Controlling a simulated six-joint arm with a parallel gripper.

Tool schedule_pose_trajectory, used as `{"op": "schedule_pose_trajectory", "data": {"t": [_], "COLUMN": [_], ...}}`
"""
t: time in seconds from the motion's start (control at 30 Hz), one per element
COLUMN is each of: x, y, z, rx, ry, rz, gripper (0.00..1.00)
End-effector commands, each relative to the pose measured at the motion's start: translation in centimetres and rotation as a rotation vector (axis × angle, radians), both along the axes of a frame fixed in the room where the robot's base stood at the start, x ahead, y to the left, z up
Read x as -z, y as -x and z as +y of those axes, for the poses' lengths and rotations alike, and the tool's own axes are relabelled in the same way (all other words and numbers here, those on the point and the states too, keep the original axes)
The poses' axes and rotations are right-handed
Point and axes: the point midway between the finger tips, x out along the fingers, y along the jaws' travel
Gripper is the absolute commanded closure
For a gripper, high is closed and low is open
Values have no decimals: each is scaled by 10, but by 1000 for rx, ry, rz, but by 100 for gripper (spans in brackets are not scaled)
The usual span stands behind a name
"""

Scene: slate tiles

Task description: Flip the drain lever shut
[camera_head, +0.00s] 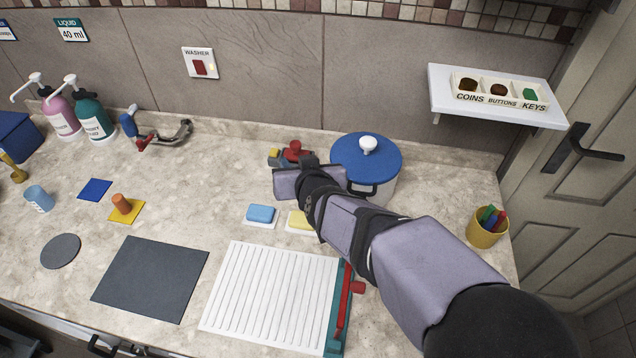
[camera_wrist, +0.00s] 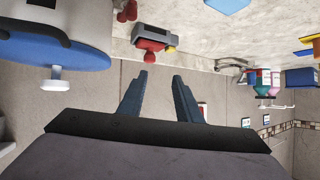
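A white ribbed board (camera_head: 270,295) lies at the front of the counter. Along its right side runs a teal strip (camera_head: 333,335) with a long red lever (camera_head: 345,300) and a red knob (camera_head: 357,287). No label marks it as the drain lever. My gripper (camera_wrist: 162,76) is open and empty, its two fingers apart in the wrist view. In the head view it is far behind the lever, beside the pot, with its fingers mostly hidden by my wrist. A small fitting with a red knob (camera_head: 294,149) stands just behind it; it shows in the wrist view (camera_wrist: 153,42).
A white pot with a blue lid (camera_head: 345,158) stands close right of my gripper. Blue (camera_head: 261,213) and yellow (camera_head: 299,220) blocks lie behind the board. A yellow cup (camera_head: 486,232) stands right.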

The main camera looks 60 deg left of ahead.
Motion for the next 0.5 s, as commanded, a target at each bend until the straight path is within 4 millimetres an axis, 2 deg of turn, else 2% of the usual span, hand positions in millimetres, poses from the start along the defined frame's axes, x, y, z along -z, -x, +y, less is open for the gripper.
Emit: {"op": "schedule_pose_trajectory", "data": {"t": [0.1,0.23,0.37,0.5], "x": [6,12,18,18], "y": [15,21,14,-2], "z": [12,11,-2,-22], "rx": [-67,-101,-76,-8], "ry": [87,225,374,505], "rz": [80,145,180,191], "gripper": [68,68,68,68]}}
